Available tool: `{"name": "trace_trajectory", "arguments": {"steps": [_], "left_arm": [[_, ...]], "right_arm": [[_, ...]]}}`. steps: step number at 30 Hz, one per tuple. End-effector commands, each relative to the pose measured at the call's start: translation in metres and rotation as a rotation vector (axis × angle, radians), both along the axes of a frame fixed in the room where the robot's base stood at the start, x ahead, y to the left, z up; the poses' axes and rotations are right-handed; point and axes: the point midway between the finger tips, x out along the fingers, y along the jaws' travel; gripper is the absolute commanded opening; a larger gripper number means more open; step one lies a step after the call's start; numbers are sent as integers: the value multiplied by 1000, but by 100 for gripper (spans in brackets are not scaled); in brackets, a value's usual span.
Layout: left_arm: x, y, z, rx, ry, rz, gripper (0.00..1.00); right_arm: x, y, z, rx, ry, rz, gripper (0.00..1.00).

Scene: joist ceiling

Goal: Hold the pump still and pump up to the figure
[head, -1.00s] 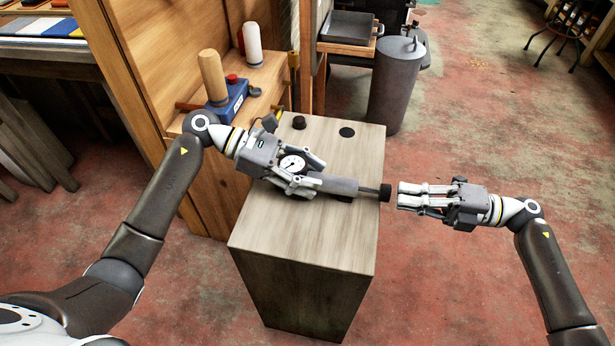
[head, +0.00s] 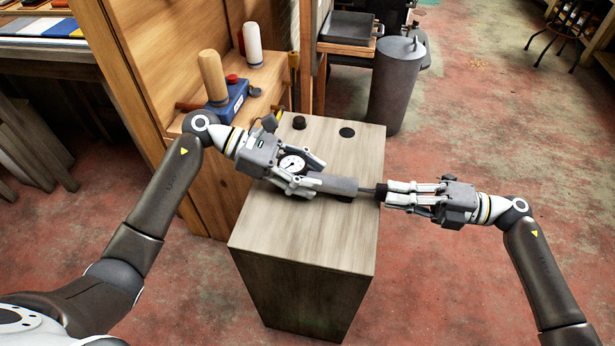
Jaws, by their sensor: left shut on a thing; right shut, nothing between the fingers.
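A grey hand pump (head: 335,185) lies on its side on the wooden cabinet top, its rod (head: 367,190) pointing right to a black end knob (head: 381,192). A round white gauge (head: 292,164) with a dark needle sits at its left end; the figure is too small to read. My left gripper (head: 316,177) is shut on the pump body near the gauge. My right gripper (head: 390,195) is shut and empty, its fingertips at the black knob, apparently touching it, just off the cabinet's right edge. The fingertips hide part of the knob.
The wooden cabinet (head: 300,235) has a dark knob (head: 299,122) and a black disc (head: 347,132) on its top. A shelf behind holds a blue box (head: 228,103) and bottle-like items. A grey bin (head: 396,80) stands behind. Floor at right is open.

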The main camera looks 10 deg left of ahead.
Motion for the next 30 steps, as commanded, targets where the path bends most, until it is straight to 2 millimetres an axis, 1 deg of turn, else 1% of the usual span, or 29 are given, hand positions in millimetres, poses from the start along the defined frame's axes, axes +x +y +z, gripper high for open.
{"name": "trace_trajectory", "arguments": {"steps": [1, 11, 17, 27, 30], "left_arm": [[0, -1, 1, -4, -2, -1, 10], [0, -1, 1, -4, -1, -2, 10], [0, -2, 1, -4, -1, -2, 10], [0, -1, 1, -4, -1, -2, 10], [0, -1, 1, -4, -2, -1, 10]], "right_arm": [[-1, 4, 1, 2, -1, 3, 0], [-1, 25, 1, 3, -1, 4, 0], [-1, 19, 1, 1, -1, 3, 0], [-1, -13, 1, 1, 0, 3, 0], [-1, -16, 1, 2, -1, 2, 0]]}}
